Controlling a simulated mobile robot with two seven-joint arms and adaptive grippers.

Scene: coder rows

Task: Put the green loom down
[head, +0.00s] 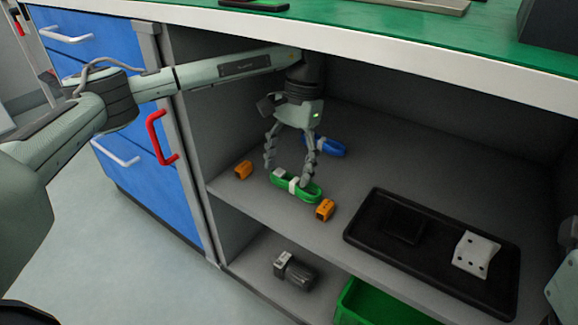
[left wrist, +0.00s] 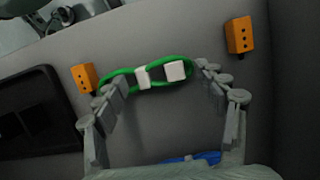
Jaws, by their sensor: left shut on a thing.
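The green loom (head: 312,191) is a long green loop with a white band and a white end block. My left gripper (head: 287,176) reaches down into the open cabinet and is shut on it, with a finger near each end. The loom is at or just above the grey shelf, between two orange blocks (head: 244,170) (head: 325,209); I cannot tell if it touches the shelf. The left wrist view also shows the loom (left wrist: 155,74) between the fingertips (left wrist: 153,76). My right gripper cannot be made out; only part of my right arm shows at the right edge.
A blue loom (head: 328,147) lies behind the gripper. A black tray (head: 365,232) holding a white-grey block with holes (head: 475,253) is to the right. The green-topped counter (head: 400,45) overhangs the shelf. A dark device (head: 295,270) and green bin (head: 375,305) are below.

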